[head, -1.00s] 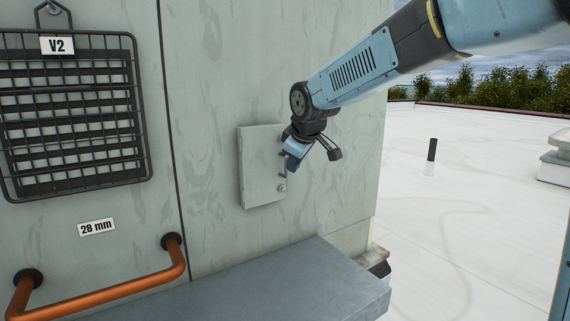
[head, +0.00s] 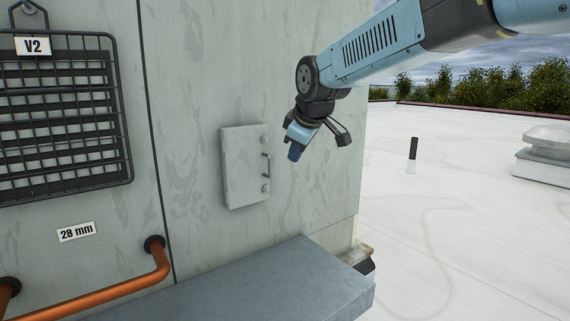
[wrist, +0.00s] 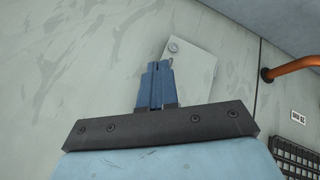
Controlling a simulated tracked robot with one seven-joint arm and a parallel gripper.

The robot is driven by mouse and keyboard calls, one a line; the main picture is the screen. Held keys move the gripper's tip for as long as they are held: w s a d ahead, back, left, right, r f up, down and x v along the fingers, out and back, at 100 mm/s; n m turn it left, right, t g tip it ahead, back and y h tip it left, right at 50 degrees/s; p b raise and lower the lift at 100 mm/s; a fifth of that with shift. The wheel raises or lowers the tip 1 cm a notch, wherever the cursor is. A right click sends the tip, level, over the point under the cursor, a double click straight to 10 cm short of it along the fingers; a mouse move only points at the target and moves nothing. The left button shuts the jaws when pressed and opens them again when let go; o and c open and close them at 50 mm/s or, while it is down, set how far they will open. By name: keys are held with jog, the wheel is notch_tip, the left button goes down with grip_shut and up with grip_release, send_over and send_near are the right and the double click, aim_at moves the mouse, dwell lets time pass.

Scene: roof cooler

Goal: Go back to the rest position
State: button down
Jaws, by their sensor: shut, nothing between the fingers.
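My gripper (head: 294,152) hangs in front of the grey cooler wall (head: 205,70), to the right of a small shut panel door (head: 240,168). The door has a dark handle (head: 266,166) and two round fasteners on its right side. The gripper is apart from the handle, with nothing held. In the wrist view, the blue fingers (wrist: 156,82) are together, and the panel door (wrist: 190,72) shows behind them, partly hidden.
A grey ledge (head: 250,285) juts out below the door. An orange pipe (head: 110,290) and a black wire grille (head: 60,120) marked V2 are at the left. The white roof (head: 450,235) at the right is mostly open, with a short dark pipe (head: 413,148).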

jog(key=s+d+m+h, duration=0.1)
jog(key=s+d+m, duration=0.4)
jog(key=d, duration=0.4)
jog(key=s+d+m+h, duration=0.1)
jog(key=s+d+m, duration=0.1)
jog(key=s+d, duration=0.6)
jog(key=s+d+f+m+g+h, duration=0.1)
jog(key=s+d+f+m, duration=0.6)
jog(key=s, duration=0.4)
jog(key=shift+s+d+f, duration=0.4)
jog(key=shift+d+f, duration=0.5)
jog(key=shift+d, duration=0.2)
